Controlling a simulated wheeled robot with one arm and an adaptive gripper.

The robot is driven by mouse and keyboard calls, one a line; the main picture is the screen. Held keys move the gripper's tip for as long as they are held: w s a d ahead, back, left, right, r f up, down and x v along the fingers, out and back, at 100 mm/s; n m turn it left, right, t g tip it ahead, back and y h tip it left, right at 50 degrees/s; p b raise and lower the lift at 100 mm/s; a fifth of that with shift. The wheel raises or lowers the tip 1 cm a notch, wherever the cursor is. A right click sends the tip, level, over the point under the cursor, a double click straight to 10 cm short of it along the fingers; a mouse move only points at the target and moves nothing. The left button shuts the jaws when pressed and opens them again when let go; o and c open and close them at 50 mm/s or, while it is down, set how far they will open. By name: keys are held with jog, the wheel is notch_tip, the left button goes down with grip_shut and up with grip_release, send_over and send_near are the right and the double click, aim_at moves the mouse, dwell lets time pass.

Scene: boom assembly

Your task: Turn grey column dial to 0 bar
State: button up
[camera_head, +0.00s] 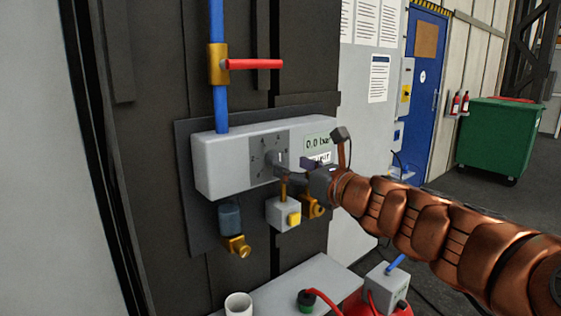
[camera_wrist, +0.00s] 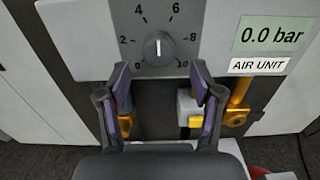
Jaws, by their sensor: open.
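The dial (camera_wrist: 158,48) is a dark grey round knob on the grey air unit (camera_wrist: 85,28), with a scale from 0 to 10. Its white mark stands vertical, in line with the gap between 4 and 6. The display (camera_wrist: 270,34) reads 0.0 bar above an AIR UNIT label. In the head view the dial (camera_head: 270,158) is partly hidden by my gripper. My gripper (camera_wrist: 161,80) is open and empty. Its two purple-padded fingers are spread just below the dial, one to each side, and the dial is not between the pads.
Brass fittings (camera_head: 237,245) and a small box with a yellow button (camera_head: 284,214) hang below the unit. A blue pipe with a red-handled valve (camera_head: 250,64) rises above it. A white cup (camera_head: 238,304) stands on the shelf (camera_head: 300,285) below. A green bin (camera_head: 500,140) is far right.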

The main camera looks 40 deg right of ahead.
aim_at(280, 162)
jog(key=shift+w+p, duration=0.35)
jog(key=shift+w, duration=2)
jog(key=c, duration=1.1)
jog(key=shift+c, duration=0.2)
